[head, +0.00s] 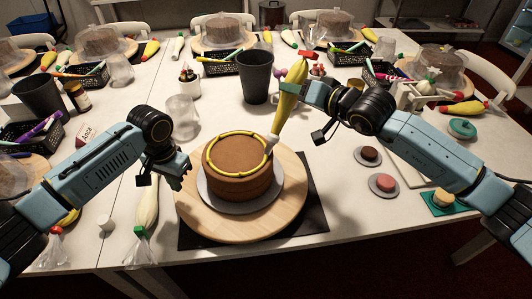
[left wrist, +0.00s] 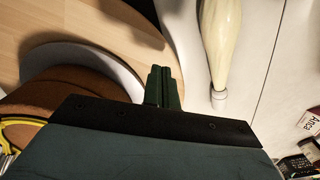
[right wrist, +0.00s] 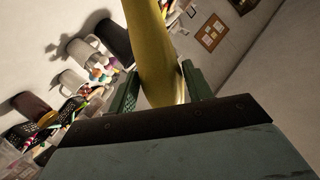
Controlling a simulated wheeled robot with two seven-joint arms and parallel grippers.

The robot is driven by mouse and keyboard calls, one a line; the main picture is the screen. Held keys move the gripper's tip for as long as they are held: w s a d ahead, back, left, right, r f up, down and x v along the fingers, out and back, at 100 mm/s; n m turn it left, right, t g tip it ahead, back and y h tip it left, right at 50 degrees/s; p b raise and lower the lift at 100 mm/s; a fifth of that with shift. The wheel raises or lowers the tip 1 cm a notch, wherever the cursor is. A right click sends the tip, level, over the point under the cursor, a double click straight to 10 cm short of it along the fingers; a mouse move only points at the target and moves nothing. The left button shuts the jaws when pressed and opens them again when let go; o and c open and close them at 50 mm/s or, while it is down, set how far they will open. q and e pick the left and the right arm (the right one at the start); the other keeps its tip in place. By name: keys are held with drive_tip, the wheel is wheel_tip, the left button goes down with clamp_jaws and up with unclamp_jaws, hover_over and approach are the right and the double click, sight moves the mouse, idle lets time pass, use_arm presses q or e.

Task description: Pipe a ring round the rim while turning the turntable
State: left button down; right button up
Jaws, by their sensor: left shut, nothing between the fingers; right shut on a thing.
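A brown cake (head: 238,185) stands on a grey board (head: 212,202) on the round wooden turntable (head: 285,205). A yellow piped ring (head: 211,150) runs along the rim of its top; whether it closes near the nozzle I cannot tell. My right gripper (head: 290,88) is shut on a yellow piping bag (head: 287,103), tilted with its pale nozzle (head: 270,143) down at the cake's right rim. The bag also fills the middle of the right wrist view (right wrist: 152,50). My left gripper (head: 184,174) is shut and empty, left of the cake over the turntable's edge (left wrist: 60,15).
A cream piping bag (head: 146,205) lies left of the turntable. A black cup (head: 255,78) and a clear jar (head: 183,117) stand behind the cake. Small dishes (head: 383,184) sit to the right, under my right arm.

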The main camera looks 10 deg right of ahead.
use_arm(q)
hover_over(214, 230)
drive_tip(key=shift+f, duration=1.8)
drive_tip(key=shift+f, duration=0.1)
idle(0.7)
